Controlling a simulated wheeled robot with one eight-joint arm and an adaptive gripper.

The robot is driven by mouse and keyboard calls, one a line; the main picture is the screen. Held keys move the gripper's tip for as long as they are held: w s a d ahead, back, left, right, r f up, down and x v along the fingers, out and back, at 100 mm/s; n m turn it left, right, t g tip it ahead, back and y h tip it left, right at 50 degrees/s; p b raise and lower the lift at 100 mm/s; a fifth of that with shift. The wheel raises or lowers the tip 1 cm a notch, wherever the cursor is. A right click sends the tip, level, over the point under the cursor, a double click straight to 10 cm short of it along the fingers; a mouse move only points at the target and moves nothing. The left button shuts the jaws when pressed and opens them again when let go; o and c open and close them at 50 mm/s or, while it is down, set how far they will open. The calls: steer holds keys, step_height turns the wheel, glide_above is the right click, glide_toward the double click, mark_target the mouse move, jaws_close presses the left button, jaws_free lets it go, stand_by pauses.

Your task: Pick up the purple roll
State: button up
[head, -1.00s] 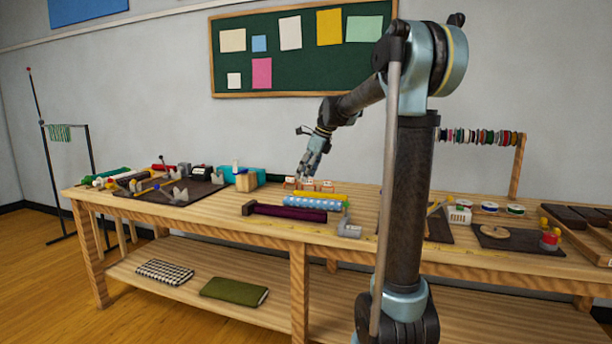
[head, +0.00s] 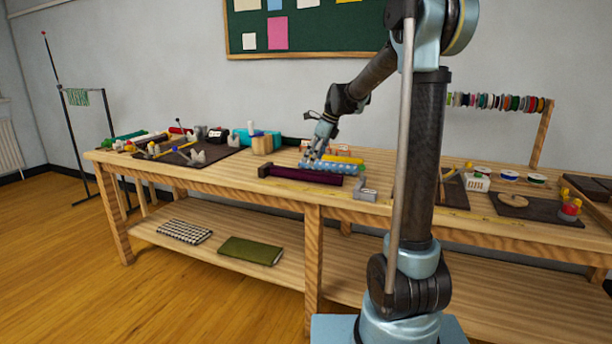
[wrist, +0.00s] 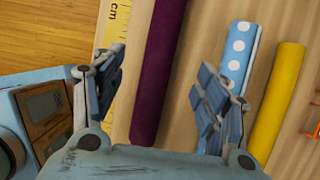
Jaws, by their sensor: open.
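The purple roll (head: 307,176) lies on the wooden table, nearest the front edge among the rolls. My gripper (wrist: 157,88) is open, with one finger on each side of the roll and nothing held. In the head view my gripper (head: 312,158) is above the table at the rolls, just behind the purple one. I cannot tell its exact height.
A blue dotted roll (wrist: 240,55) and a yellow roll (wrist: 276,100) lie to the right of the purple one. A yellow ruler (wrist: 115,25) lies to its left. A grey holder (head: 366,194) stands by the roll's right end. A dark mat (head: 185,155) with tools lies farther left.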

mark_target(306, 173)
steer(key=x, duration=0.8)
steer(key=shift+f, duration=0.15)
steer(key=shift+c, duration=0.2)
steer(key=c, duration=1.2)
